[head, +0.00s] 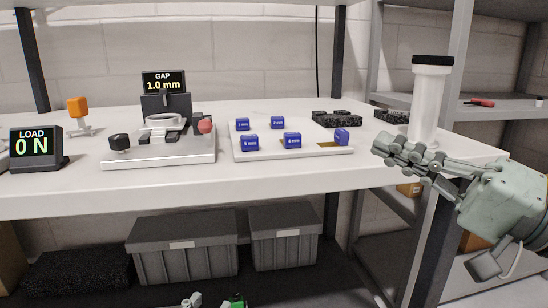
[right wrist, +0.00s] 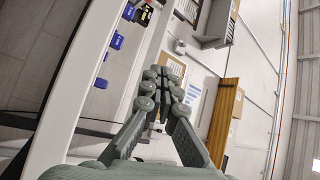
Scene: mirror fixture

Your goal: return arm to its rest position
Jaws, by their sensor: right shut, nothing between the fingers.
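My right gripper (head: 385,146) is pale grey-green and comes in from the right in the head view. Its fingers are shut with nothing between them and point left, in front of the bench's right part. In the right wrist view, the right gripper (right wrist: 165,74) has its fingertips together, and no object shows between them. I do not see my left gripper for certain. Small pale and green parts show at the bottom edge of the head view, too cut off to identify.
A tray (head: 242,152) with blue blocks, a gap fixture (head: 165,155) and a load display (head: 36,147) stand farther left. Grey bins (head: 185,250) sit below.

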